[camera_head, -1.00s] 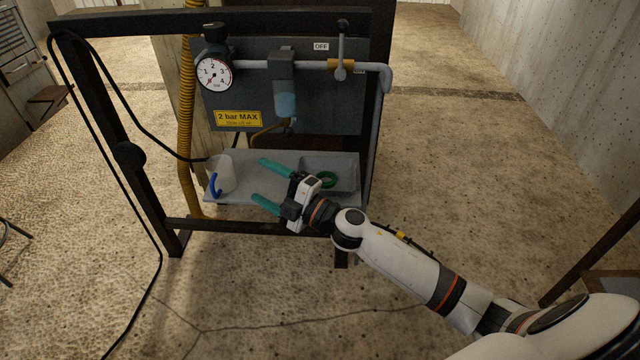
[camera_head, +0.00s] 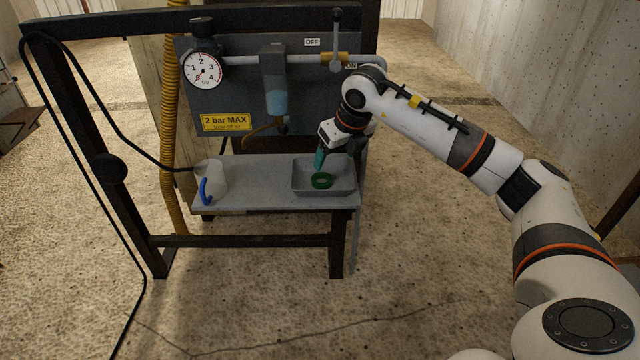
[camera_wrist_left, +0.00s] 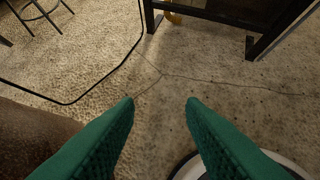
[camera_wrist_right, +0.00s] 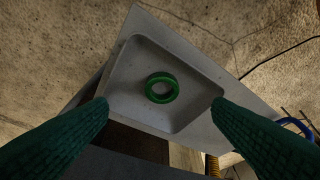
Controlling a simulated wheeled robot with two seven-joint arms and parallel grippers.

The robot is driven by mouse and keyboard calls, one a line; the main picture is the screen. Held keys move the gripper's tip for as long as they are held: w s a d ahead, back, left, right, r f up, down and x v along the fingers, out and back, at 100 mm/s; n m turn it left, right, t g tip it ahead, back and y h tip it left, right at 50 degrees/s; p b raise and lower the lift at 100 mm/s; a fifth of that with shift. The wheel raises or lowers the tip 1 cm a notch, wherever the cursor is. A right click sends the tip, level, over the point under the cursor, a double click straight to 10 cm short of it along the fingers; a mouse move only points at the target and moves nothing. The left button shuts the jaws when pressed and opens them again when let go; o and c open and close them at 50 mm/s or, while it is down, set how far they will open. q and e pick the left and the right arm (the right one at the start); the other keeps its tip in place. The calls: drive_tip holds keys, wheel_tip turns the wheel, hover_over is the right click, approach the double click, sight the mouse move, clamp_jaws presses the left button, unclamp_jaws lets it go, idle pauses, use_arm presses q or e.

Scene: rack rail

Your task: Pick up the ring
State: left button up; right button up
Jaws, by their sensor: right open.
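The green ring (camera_head: 321,180) lies flat in the grey tray (camera_head: 339,190) at the right end of the shelf. In the right wrist view the ring (camera_wrist_right: 161,88) sits near the middle of the tray (camera_wrist_right: 127,58), between my fingers in the picture and farther away. My right gripper (camera_head: 320,159) points down above the back of the tray, apart from the ring. Its green fingers in the right wrist view (camera_wrist_right: 160,106) are wide apart and empty. My left gripper (camera_wrist_left: 162,101) is open and empty over the floor; it is not in the head view.
A translucent jug (camera_head: 212,180) with a blue handle stands at the shelf's left end. The grey shelf (camera_head: 255,184) is clear between jug and tray. Behind stands a panel with a gauge (camera_head: 203,71), filter bowl (camera_head: 276,101) and valve lever (camera_head: 337,40). Dark frame posts stand left.

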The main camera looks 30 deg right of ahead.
approach(321, 182)
drive_tip(key=shift+d+f+b, duration=0.1)
drive_tip(key=shift+f+b, duration=0.35)
drive_tip(key=shift+f, duration=0.45)
drive_tip(key=x, duration=0.2)
drive_tip(key=b+x, duration=0.1)
drive_tip(key=x, duration=0.1)
drive_tip(key=shift+w, duration=0.25)
drive_tip(key=shift+w+f, duration=0.15)
drive_tip(key=shift+f, duration=0.1)
use_arm(q)
drive_tip(key=w+d+r+t+h, duration=0.1)
drive_tip(key=w+d+r+t, duration=0.2)
drive_tip(key=w+r+t, duration=0.3)
drive_tip(key=shift+w+r+t+h, duration=0.4)
drive_tip(key=shift+w+r, duration=0.2)
drive_tip(key=shift+w, duration=0.1)
use_arm(e)
drive_tip(key=c, duration=1.1)
